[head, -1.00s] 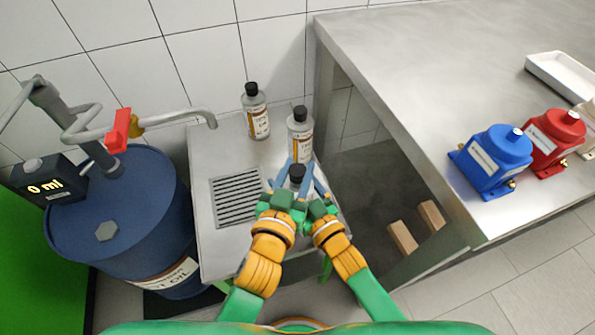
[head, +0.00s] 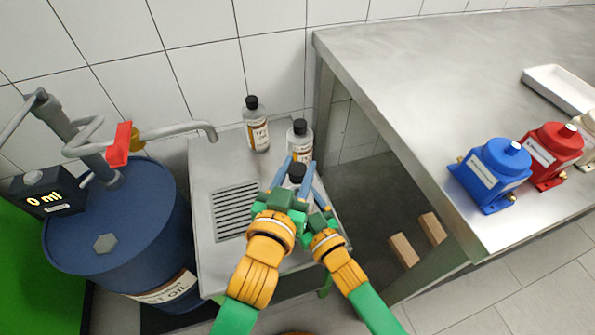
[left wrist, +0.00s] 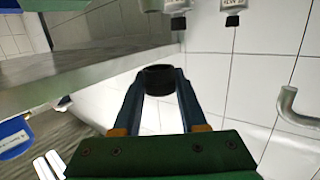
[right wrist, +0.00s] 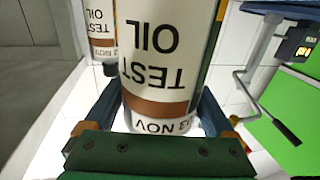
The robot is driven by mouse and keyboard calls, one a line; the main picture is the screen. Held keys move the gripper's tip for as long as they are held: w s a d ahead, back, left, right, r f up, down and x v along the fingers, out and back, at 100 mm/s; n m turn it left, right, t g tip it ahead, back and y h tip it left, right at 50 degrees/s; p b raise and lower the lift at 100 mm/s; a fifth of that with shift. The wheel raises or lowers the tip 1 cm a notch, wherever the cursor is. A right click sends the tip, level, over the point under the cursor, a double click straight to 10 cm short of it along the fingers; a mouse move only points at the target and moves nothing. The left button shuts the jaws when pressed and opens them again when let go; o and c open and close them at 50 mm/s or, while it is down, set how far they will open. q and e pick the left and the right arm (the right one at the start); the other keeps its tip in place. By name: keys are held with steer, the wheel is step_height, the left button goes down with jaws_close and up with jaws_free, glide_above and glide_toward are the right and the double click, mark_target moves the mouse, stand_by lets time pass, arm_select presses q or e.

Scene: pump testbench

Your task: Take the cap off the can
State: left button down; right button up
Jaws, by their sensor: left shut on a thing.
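The can (right wrist: 165,60), with a "TEST OIL" label, fills the right wrist view upside down. My right gripper (right wrist: 160,105) has a finger on each side of it and is shut around its body. My left gripper (left wrist: 160,85) is shut on the black cap (left wrist: 159,78). The left wrist view shows wall behind the cap and no can body joined to it. In the head view, the cap (head: 297,172) is between the left fingers (head: 296,180); the hands hide the can below it.
Two other capped cans stand behind on the small metal stand, one far (head: 257,130) and one close behind my grippers (head: 300,143). A drain grate (head: 236,210), a blue drum (head: 120,215) with a tap, and a steel bench (head: 430,110) with pumps flank the hands.

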steer(key=shift+o, duration=0.2)
steer(key=v, duration=1.2)
steer(key=shift+p, duration=0.45)
